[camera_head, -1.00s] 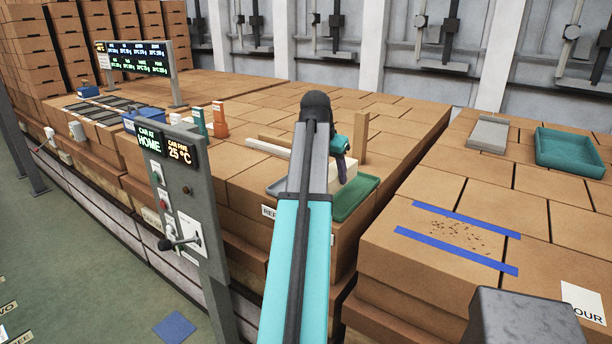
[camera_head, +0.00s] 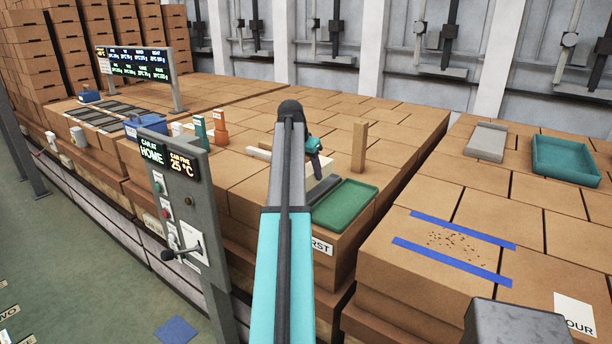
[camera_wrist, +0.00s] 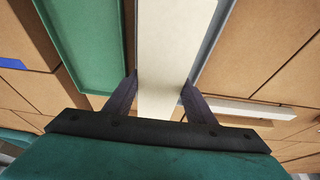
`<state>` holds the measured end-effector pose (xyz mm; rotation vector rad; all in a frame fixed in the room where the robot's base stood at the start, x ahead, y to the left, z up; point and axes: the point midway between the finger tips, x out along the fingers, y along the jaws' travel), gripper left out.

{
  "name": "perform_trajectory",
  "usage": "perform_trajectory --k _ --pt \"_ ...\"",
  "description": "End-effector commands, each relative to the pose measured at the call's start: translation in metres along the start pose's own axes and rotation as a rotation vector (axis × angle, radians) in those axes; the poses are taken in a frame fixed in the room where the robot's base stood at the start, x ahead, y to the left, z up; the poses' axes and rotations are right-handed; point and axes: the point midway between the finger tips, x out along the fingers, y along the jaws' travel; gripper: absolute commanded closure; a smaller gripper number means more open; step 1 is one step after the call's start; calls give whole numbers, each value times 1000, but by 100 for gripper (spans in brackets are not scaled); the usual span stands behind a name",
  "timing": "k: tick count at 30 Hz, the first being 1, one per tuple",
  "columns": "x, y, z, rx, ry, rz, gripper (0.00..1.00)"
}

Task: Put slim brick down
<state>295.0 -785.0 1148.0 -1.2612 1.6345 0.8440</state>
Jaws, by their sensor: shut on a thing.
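My gripper (camera_wrist: 160,82) is shut on a long, slim, cream brick (camera_wrist: 172,45), with one dark finger at each side of it. The brick lies over a narrow grey piece (camera_wrist: 210,45) whose edge shows along its right side. I cannot tell whether the two touch. In the head view my gripper (camera_head: 316,168) is small and partly behind my arm, which also hides much of the brick. A green tray (camera_head: 346,206) is just right of the brick; it also shows at the left of the wrist view (camera_wrist: 88,45).
An upright wooden post (camera_head: 359,142) stands behind the green tray. Another pale bar (camera_head: 258,153) lies left of my arm. A control post (camera_head: 180,200) stands at the front left. A teal tray (camera_head: 565,158) and a grey tray (camera_head: 487,141) are on the right-hand surface.

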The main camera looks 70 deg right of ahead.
Motion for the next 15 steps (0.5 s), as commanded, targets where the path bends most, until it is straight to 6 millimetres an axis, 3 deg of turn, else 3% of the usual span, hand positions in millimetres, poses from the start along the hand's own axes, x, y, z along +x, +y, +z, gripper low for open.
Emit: perform_trajectory --k 15 --pt "1 -7 -4 0 2 -1 92"
